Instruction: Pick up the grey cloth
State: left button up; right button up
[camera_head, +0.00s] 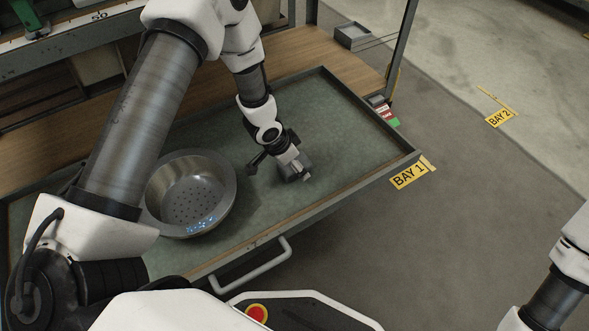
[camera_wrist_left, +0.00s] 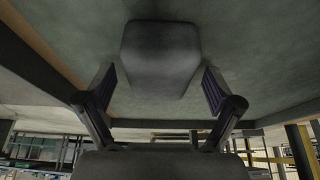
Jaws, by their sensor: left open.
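A small grey folded cloth (camera_head: 291,164) lies on the green-grey tray surface, partly hidden by my left gripper in the head view. In the left wrist view the cloth (camera_wrist_left: 160,60) is a dark grey, rounded block, centred between and beyond the fingers. My left gripper (camera_head: 281,167) points down at the cloth. In the left wrist view the gripper (camera_wrist_left: 160,82) is open, one finger on each side. A gap shows between each finger and the cloth. My right arm shows at the lower right of the head view, but its gripper is out of view.
A round steel colander (camera_head: 228,193) with holes stands on the tray (camera_head: 330,197), left of the gripper. The tray has a raised dark rim and a front handle (camera_head: 252,268). The tray's right end is clear.

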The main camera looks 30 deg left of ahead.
pick_arm(q)
jog(key=c, duration=1.1)
jog(key=shift+c, duration=0.2)
jog(key=shift+r, duration=0.1)
notch_tip(320, 180, up, 18)
jog(key=p, duration=1.1)
jog(key=shift+p, duration=0.4)
jog(key=o, duration=0.4)
jog(key=c, duration=0.4)
jog(key=shift+o, duration=0.2)
